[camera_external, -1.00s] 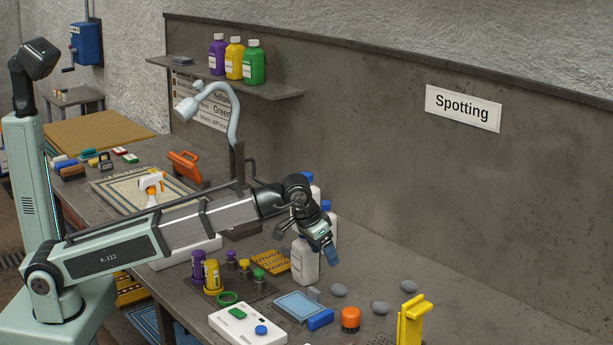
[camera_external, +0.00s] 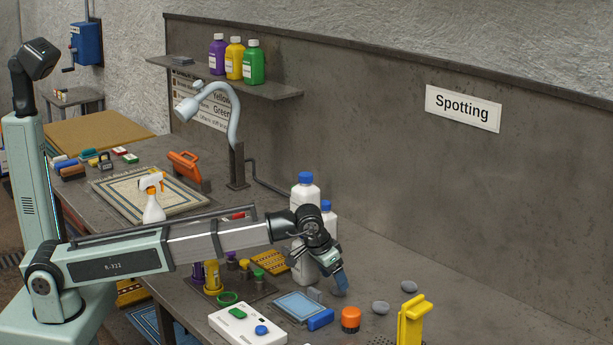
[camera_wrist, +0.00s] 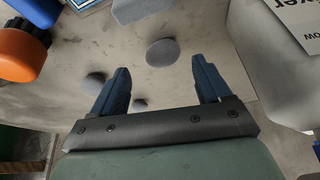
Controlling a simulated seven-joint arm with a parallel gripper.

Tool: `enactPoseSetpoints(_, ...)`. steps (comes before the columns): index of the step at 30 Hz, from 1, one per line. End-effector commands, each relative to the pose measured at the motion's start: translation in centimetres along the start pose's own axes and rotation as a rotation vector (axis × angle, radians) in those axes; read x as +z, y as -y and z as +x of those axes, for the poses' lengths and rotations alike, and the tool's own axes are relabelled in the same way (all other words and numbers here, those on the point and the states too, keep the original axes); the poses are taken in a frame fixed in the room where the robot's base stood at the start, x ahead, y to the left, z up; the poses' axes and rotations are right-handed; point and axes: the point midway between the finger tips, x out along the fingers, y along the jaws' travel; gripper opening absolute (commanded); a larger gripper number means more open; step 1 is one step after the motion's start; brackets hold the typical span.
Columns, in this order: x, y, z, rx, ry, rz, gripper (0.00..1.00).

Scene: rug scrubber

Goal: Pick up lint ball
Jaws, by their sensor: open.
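Several grey lint balls lie on the bench. In the external view one (camera_external: 339,292) is partly hidden by my gripper (camera_external: 341,281), another (camera_external: 380,308) lies to its right, and a third (camera_external: 409,286) lies farther right. My gripper is open, tilted down, with its blue fingers close above the partly hidden ball. In the wrist view a ball (camera_wrist: 162,52) shows between and slightly beyond the fingertips of my gripper (camera_wrist: 160,65). A second ball (camera_wrist: 93,83) is left of the left finger and a third (camera_wrist: 139,104) shows low between the fingers. No ball is held.
White bottles (camera_external: 305,262) stand close beside my gripper. A grey block (camera_wrist: 140,9), a blue pad (camera_external: 299,306), an orange-topped jar (camera_external: 350,318) and a yellow stand (camera_external: 411,320) are nearby. A white button panel (camera_external: 247,325) sits at the front. The bench at right is clear.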

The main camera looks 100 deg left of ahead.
Motion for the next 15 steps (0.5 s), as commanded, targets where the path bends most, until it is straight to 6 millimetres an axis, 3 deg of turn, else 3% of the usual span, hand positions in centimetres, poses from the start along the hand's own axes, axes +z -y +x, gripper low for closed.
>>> enactPoseSetpoints(9, 0.1, 0.3, 3.8, 0.000, 0.001, 0.000, 0.77)
enactPoseSetpoints(15, 0.1, 0.3, 4.4, 0.000, 0.000, 0.000, 0.77)
